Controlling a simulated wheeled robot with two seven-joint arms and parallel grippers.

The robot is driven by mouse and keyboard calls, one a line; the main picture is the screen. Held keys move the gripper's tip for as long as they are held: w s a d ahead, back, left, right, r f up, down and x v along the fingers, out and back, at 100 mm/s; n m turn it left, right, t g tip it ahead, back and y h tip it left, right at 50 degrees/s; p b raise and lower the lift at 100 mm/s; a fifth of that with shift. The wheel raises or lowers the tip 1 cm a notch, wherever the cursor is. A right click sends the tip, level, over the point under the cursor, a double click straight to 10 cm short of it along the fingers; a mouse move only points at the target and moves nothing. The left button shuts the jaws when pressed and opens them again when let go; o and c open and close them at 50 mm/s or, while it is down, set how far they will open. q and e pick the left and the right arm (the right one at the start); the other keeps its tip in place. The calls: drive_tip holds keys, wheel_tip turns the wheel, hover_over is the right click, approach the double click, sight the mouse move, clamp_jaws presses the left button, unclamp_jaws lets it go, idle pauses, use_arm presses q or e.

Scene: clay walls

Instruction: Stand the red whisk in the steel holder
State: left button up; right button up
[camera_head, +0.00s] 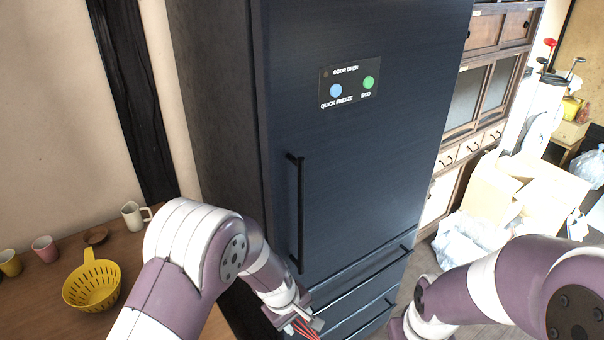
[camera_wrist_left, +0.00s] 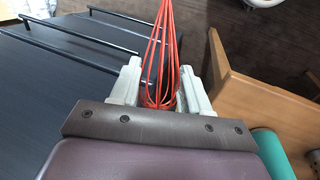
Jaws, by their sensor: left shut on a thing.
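The red whisk (camera_head: 304,331) is at the bottom of the head view, mostly cut off by the frame edge. In the left wrist view its red wire loops (camera_wrist_left: 166,40) rise from between the fingers. My left gripper (camera_head: 306,318) is shut on the whisk, low in front of the dark fridge; its pale fingers also show in the left wrist view (camera_wrist_left: 160,88).
The dark fridge (camera_head: 350,150) with bar handles stands close ahead. A wooden counter (camera_head: 50,310) at left bears a yellow colander (camera_head: 92,287), several mugs and a small brown dish (camera_head: 96,235). Cardboard boxes (camera_head: 525,190) and plastic bags crowd the right. A wooden edge (camera_wrist_left: 262,95) lies right of the gripper.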

use_arm(q)
drive_tip(key=m, duration=0.1)
drive_tip(key=s+m, duration=0.1)
drive_tip(key=shift+d+m, duration=0.3)
drive_tip(key=shift+m, duration=0.1)
drive_tip(key=shift+a+m+g, duration=0.25)
drive_tip(key=shift+m+g, duration=0.25)
drive_tip(key=shift+m, duration=0.2)
drive_tip(key=w+a+f+m, duration=0.1)
drive_tip(key=a+m, duration=0.2)
drive_tip(key=a, duration=1.4)
drive_tip(key=shift+w+a+f+g+h, duration=0.25)
drive_tip(key=shift+w+f+g+h, duration=0.05)
drive_tip(key=shift+w+f+g, duration=0.1)
use_arm(e)
drive_tip(key=shift+s+d+r, duration=0.1)
drive_tip(key=shift+d+r, duration=0.1)
